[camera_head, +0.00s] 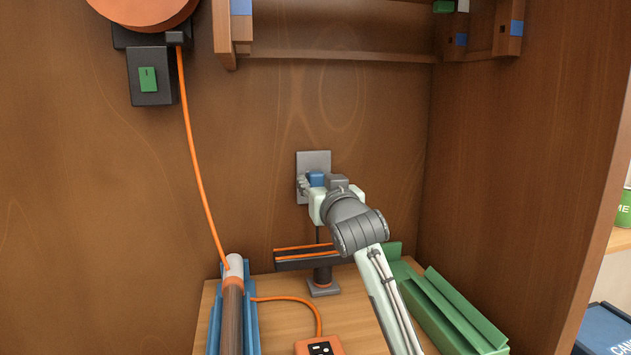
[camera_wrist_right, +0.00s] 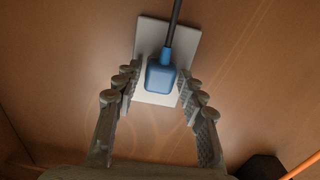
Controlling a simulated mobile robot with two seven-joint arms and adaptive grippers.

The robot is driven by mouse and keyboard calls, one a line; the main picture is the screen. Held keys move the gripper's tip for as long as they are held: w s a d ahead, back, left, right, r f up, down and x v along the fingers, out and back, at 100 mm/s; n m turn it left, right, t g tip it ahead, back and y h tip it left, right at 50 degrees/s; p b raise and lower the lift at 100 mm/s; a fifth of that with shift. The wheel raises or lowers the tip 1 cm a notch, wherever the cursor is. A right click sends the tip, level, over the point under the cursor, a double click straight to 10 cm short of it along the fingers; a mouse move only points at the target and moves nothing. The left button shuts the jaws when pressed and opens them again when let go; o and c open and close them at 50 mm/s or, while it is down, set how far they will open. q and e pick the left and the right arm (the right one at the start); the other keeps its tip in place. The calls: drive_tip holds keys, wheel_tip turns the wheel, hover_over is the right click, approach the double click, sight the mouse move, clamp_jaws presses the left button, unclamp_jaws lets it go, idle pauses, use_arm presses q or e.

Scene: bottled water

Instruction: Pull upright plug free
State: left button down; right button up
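The blue plug (camera_head: 316,179) sits at a light grey plate (camera_head: 314,160) on the brown wooden back wall. In the right wrist view the plug (camera_wrist_right: 160,78) lies against the plate (camera_wrist_right: 152,32), and its dark cable (camera_wrist_right: 174,25) runs to the top of the picture. My right gripper (camera_head: 313,186) is at the plate and partly hides the plug in the head view. In the wrist view its fingers (camera_wrist_right: 158,88) are open, one on each side of the plug, with a gap visible at the left finger and a narrower one at the right. My left gripper is not in view.
An orange socket box (camera_head: 318,347), a blue trough (camera_head: 251,320) holding a brown rod, and green rails (camera_head: 455,308) lie on the wooden surface. An orange cable (camera_head: 195,150) hangs at left. A shelf frame (camera_head: 340,56) is above.

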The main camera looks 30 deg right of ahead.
clamp_jaws()
drive_tip(key=shift+s+a, duration=0.1)
drive_tip(key=shift+s, duration=0.05)
drive_tip(key=shift+v, duration=2.85)
